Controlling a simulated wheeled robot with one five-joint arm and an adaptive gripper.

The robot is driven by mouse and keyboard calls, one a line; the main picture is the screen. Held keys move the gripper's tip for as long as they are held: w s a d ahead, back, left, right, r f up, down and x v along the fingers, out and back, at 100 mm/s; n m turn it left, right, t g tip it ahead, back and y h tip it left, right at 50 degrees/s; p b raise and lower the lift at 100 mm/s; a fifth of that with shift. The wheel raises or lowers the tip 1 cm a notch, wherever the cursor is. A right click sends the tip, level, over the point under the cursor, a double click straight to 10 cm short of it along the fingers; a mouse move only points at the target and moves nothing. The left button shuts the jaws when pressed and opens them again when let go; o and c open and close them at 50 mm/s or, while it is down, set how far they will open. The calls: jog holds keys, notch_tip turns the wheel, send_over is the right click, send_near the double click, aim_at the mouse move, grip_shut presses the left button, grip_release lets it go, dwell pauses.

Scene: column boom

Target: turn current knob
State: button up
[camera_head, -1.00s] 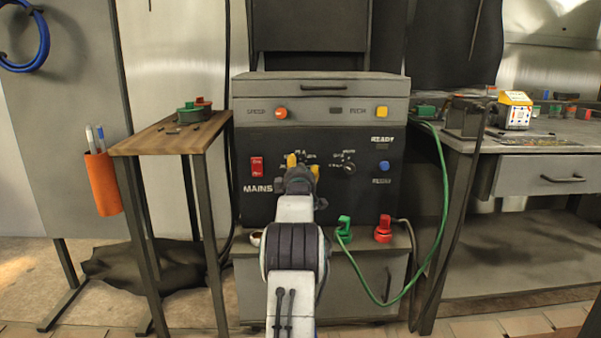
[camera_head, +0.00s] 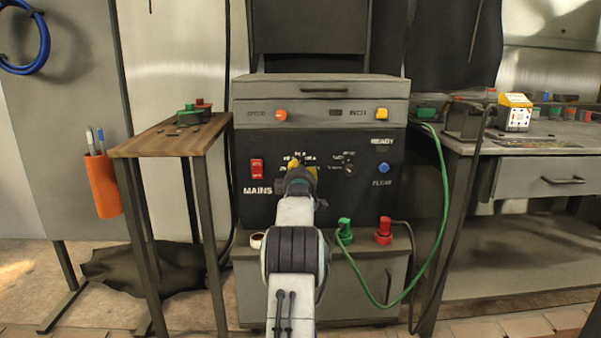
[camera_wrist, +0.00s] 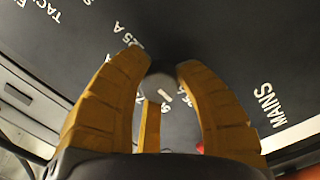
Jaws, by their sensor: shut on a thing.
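The current knob (camera_wrist: 162,87) is a small dark round knob on the black panel, ringed by white ampere labels in the wrist view. My gripper (camera_wrist: 163,68) has its yellow fingers on both sides of the knob, shut on it. A narrow yellow strip (camera_wrist: 149,127) shows below the knob between the fingers. In the head view my gripper (camera_head: 302,167) is at the panel, left of its middle, and my wrist hides the knob there.
The red mains switch (camera_head: 257,169) is left of my gripper. A second knob (camera_head: 348,168) and a blue button (camera_head: 383,168) are to the right. Green (camera_head: 344,230) and red (camera_head: 383,231) connectors stand below. A wooden table (camera_head: 165,140) is at left.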

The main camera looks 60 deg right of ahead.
grip_shut()
jog(key=shift+m, duration=1.5)
jog(key=o, duration=0.8)
grip_release()
jog(key=shift+w, duration=0.1)
jog(key=shift+v, duration=6)
jog(key=shift+r, duration=0.1)
